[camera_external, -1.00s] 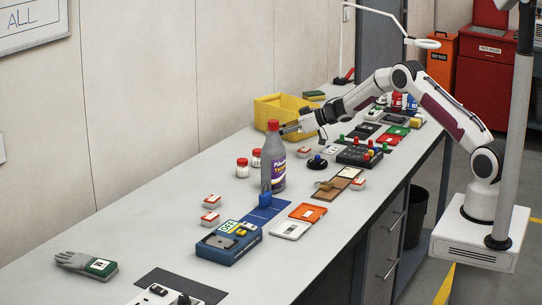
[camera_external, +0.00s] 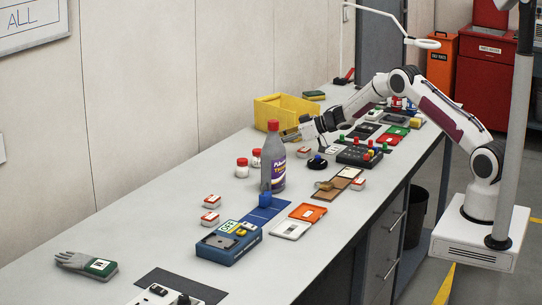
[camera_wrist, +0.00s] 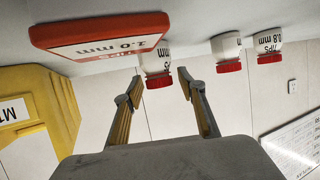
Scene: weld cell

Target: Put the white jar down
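Three white jars with red lids stand on the bench in the wrist view, which is upside down: one jar (camera_wrist: 155,65) ahead of the gap between my fingertips, a second (camera_wrist: 226,50) and a third (camera_wrist: 268,43) to its right. In the external view two jars show left of the bottle, a front one (camera_external: 242,168) and a rear one (camera_external: 256,158); the other is not visible there. My gripper (camera_wrist: 160,84) is open, with nothing held between its yellow-padded fingers. In the external view my gripper (camera_external: 287,136) is low over the bench, just behind the bottle.
The grey bottle (camera_external: 273,160) with a red cap stands close to my fingers. A yellow bin (camera_external: 283,109) is behind my gripper. A red-topped tips box (camera_wrist: 100,38) lies near it. The bench's left front (camera_external: 130,235) is largely clear.

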